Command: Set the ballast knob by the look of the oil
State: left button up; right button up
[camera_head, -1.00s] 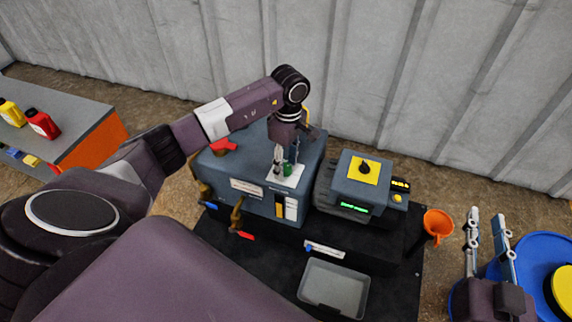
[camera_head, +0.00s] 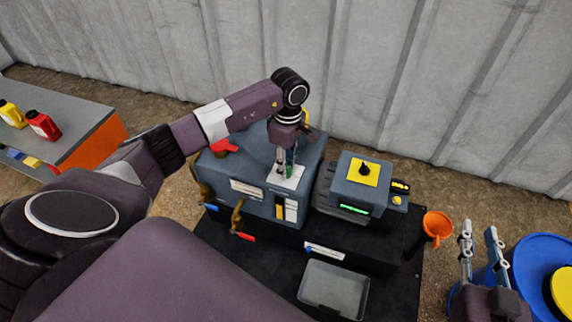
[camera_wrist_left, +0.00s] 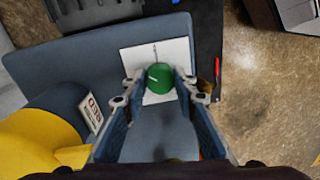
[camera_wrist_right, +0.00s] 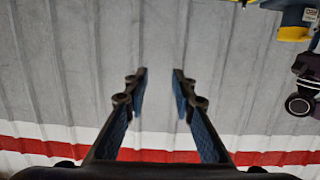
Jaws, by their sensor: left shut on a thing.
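The green ballast knob (camera_wrist_left: 160,77) stands on a white plate (camera_wrist_left: 182,52) on top of the blue-grey pump housing (camera_head: 228,171). A pale mark on the knob points left in the left wrist view; a dark line on the plate lies above it. My left gripper (camera_head: 284,167) points down with its fingers on both sides of the knob, shut on it. In the head view the fingers partly hide the knob. The housing's front has a window with amber oil (camera_head: 280,210) beside a pale strip (camera_head: 291,210). My right gripper (camera_head: 479,240) is open and empty.
A grey unit with a black knob on a yellow plate (camera_head: 364,172) and a lit green display (camera_head: 355,210) stands right of the pump. A grey tray (camera_head: 333,288), orange funnel (camera_head: 438,225) and blue drum (camera_head: 542,260) are nearby. Red-handled and blue-handled taps project in front.

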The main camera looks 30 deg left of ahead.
pick_arm(q)
jog(key=n+p, duration=0.2)
jog(key=n, duration=0.2)
jog(key=shift+r, duration=0.15)
jog(key=n+p, duration=0.2)
jog(key=n, duration=0.2)
pick_arm(e)
jog(key=s+d+f+g+h, duration=0.1)
jog(key=s+d+f+g, duration=0.2)
jog(key=s+f+g, duration=0.3)
jog(key=s+d+f+g+h, duration=0.2)
jog(key=s+f+g, duration=0.3)
jog(key=s+f, duration=0.5)
jog(key=shift+s+d+m+g, duration=0.3)
jog(key=shift+s+d+g, duration=0.1)
jog(key=shift+s+d, duration=0.5)
pick_arm(q)
jog(key=o, duration=1.2)
jog(key=shift+c, duration=0.2)
notch_tip(320, 180, up, 12)
jog(key=shift+w+a, duration=0.2)
jog(key=shift+a, duration=0.1)
jog(key=shift+f, duration=0.2)
